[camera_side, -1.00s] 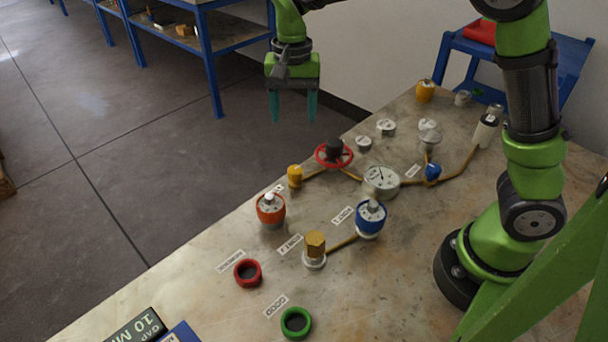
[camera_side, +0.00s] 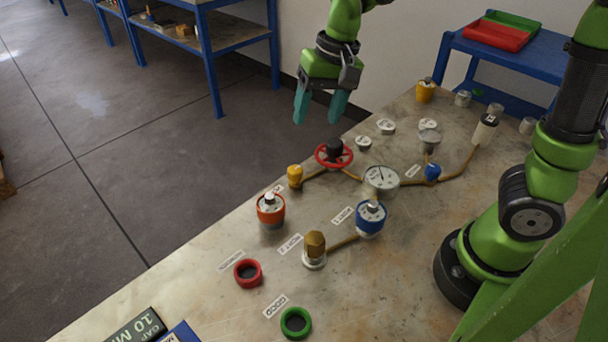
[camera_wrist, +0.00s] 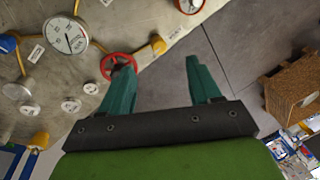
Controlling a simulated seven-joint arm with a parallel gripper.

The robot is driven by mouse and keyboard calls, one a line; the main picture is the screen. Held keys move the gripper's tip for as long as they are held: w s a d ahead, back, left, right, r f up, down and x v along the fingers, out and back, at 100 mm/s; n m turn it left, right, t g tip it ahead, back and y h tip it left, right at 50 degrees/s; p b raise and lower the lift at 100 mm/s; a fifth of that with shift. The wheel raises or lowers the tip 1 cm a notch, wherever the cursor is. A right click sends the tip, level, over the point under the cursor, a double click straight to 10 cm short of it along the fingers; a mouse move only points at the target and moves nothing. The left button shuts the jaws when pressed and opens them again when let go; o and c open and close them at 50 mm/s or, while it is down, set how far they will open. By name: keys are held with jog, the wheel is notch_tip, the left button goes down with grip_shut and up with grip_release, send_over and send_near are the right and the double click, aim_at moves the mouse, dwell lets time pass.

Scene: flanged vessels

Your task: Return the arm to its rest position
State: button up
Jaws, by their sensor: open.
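My gripper (camera_side: 321,108) is green with teal fingers. It hangs in the air near the far edge of the table, above and behind the red handwheel (camera_side: 334,153). The fingers are apart and nothing is between them. In the wrist view my gripper (camera_wrist: 160,85) also shows parted, empty fingers, with grey floor visible between and beyond them. The red handwheel (camera_wrist: 118,66) shows just beside the left finger in that view.
The stone table (camera_side: 190,290) carries an orange-topped vessel (camera_side: 270,210), a blue-topped vessel (camera_side: 371,218), a brass-capped fitting (camera_side: 314,249), a gauge (camera_side: 381,181), a red ring (camera_side: 248,272) and a green ring (camera_side: 296,322). A blue stand (camera_side: 560,60) holds trays. Blue shelves (camera_side: 215,60) stand behind.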

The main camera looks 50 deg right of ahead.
jog(key=s+d+r+t, duration=0.1)
jog(key=s+r+t, duration=0.1)
jog(key=s, duration=0.4)
jog(key=s+d+r+n+t, duration=0.1)
jog(key=s+d+r+t, duration=0.1)
jog(key=s, duration=0.4)
jog(key=shift+s+t, duration=0.35)
jog(key=shift+t, duration=0.35)
